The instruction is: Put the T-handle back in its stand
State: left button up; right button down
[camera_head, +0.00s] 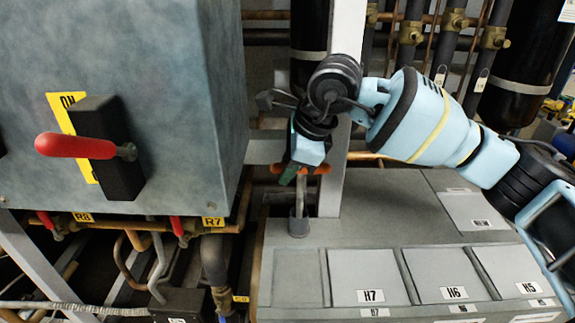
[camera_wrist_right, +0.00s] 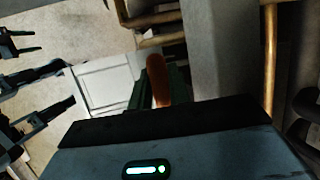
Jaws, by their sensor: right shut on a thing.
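The T-handle has an orange crossbar (camera_head: 322,169) and a thin grey shaft (camera_head: 300,190). My right gripper (camera_head: 298,172) is shut on the crossbar from above. The shaft hangs about upright, and its lower end lines up with the small grey cylindrical stand (camera_head: 299,227) on the grey cabinet top. I cannot tell how far the shaft is inside the stand. In the right wrist view the crossbar (camera_wrist_right: 157,78) shows orange between the dark green fingers of the right gripper (camera_wrist_right: 160,92); the shaft is hidden there.
A grey upright post (camera_head: 340,130) stands close behind and right of the gripper. A large grey box (camera_head: 200,120) with a red-handled switch (camera_head: 75,146) stands at left. Panels labelled H7, H6 and H5 line the cabinet (camera_head: 280,275). Copper pipes (camera_head: 245,200) run nearby.

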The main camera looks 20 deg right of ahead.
dwell(0.4)
jog(key=c, duration=1.2)
grip_release()
jog(key=shift+c, duration=0.2)
jog(key=v, duration=0.7)
jog(key=shift+r, duration=0.35)
jog(key=shift+s+d, duration=0.1)
jog(key=shift+s, duration=0.05)
